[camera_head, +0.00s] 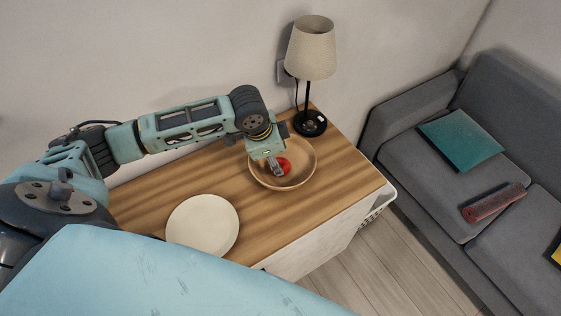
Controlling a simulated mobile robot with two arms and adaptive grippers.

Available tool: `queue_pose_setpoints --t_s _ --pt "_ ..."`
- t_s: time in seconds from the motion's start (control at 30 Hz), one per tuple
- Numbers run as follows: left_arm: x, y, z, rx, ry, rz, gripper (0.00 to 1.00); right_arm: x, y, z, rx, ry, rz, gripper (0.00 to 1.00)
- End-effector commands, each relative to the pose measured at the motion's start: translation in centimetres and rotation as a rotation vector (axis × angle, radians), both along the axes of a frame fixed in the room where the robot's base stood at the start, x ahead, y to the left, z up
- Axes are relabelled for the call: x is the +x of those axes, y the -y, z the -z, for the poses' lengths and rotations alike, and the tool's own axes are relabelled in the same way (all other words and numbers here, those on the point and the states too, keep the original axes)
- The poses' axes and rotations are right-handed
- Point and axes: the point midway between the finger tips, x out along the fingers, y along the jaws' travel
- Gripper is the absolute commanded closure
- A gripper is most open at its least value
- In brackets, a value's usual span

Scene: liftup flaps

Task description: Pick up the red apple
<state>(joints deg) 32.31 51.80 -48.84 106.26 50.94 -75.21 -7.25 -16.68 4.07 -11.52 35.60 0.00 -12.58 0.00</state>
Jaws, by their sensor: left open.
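The red apple (285,165) lies in a round brown bowl (304,172) on the wooden cabinet top. My left gripper (278,171) reaches down into the bowl from above, with its fingers at the left side of the apple. The gripper is open, and its fingers partly hide the apple. I cannot tell whether a finger touches the apple. My right gripper is not in view.
A white plate (203,226) lies on the wooden cabinet top (268,222) left of the bowl. A table lamp (311,60) stands close behind the bowl by the wall. A grey sofa (420,180) with cushions is at right.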

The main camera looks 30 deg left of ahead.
Motion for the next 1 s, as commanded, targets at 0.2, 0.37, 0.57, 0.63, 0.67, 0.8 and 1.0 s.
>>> queue_pose_setpoints --t_s 0.2,0.37,0.57,0.63,0.67,0.8,1.0 --pt "0.9 0.6 2.7 -0.001 -0.002 -0.001 0.5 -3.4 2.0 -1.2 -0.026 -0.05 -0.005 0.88" --pt "1.4 0.7 4.5 0.001 0.001 0.001 0.5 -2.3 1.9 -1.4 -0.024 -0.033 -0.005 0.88" --pt "1.5 0.7 4.9 0.001 0.002 0.002 0.5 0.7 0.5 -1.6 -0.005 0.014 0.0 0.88" --pt "1.5 0.7 4.9 0.001 0.002 0.002 0.5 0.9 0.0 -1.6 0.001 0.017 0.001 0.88" --pt "1.5 0.7 4.9 0.001 0.002 0.002 0.52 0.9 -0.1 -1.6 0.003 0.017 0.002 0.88" --pt "1.4 0.7 4.9 0.001 0.002 0.002 0.65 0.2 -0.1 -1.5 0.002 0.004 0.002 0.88" --pt "1.4 0.7 4.9 0.001 0.002 0.001 0.82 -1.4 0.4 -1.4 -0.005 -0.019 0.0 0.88"
